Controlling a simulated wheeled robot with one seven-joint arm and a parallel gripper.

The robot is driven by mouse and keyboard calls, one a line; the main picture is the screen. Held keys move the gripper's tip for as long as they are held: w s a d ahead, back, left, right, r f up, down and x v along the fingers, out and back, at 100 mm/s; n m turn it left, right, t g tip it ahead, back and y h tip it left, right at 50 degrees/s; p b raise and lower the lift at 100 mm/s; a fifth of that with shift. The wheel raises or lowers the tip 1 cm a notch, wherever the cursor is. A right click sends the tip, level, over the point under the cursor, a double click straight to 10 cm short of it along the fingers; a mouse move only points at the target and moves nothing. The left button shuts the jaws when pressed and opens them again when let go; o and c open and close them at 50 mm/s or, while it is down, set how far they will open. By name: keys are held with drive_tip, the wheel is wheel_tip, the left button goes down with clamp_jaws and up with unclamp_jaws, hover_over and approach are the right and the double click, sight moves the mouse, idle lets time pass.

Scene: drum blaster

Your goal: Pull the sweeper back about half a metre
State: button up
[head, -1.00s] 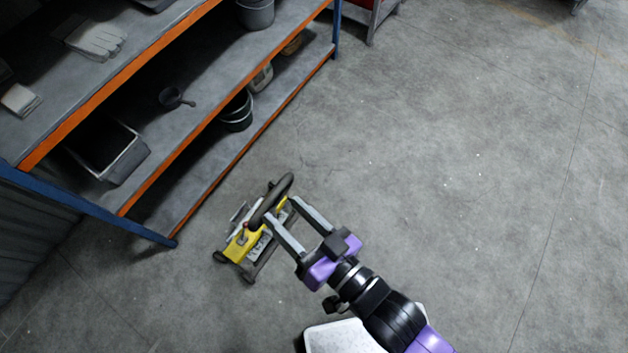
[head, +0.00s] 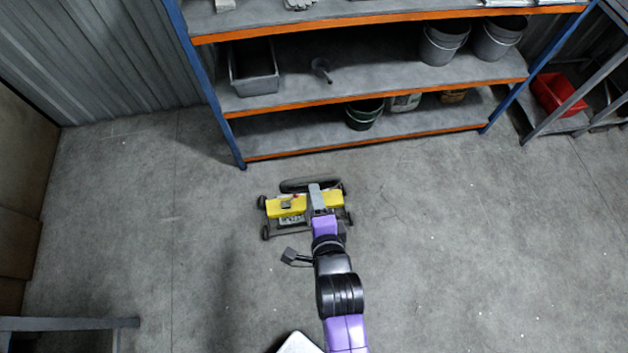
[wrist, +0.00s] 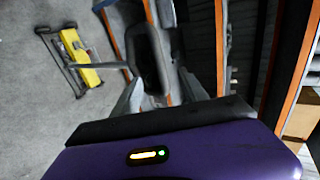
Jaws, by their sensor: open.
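The sweeper (head: 286,207) is a low yellow unit on small dark wheels, standing on the floor in front of the shelf. Its dark handle loop (head: 296,185) lies on its far side in the head view. My gripper (head: 314,186) is over the right part of the sweeper, reaching to the handle. In the wrist view the handle loop (wrist: 150,58) shows between the two open fingers; I cannot tell whether they touch it. The sweeper's yellow body (wrist: 80,58) shows at upper left there. My gripper hides part of the sweeper in the head view.
A shelf (head: 375,81) with blue posts and orange edges stands just behind the sweeper, holding buckets and a grey bin (head: 254,72). A red bin (head: 558,92) is at right. A table corner (head: 70,324) is at lower left. The floor (head: 190,260) around and in front is clear.

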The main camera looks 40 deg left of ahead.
sight(311, 183)
drive_tip(key=b+x, duration=0.6)
drive_tip(key=x, duration=0.3)
drive_tip(key=shift+d+f, duration=0.1)
drive_tip(key=shift+w+a+f+b, duration=0.15)
drive_tip(key=shift+w+a+b, duration=0.15)
drive_tip(key=shift+a+b, duration=0.1)
clamp_jaws()
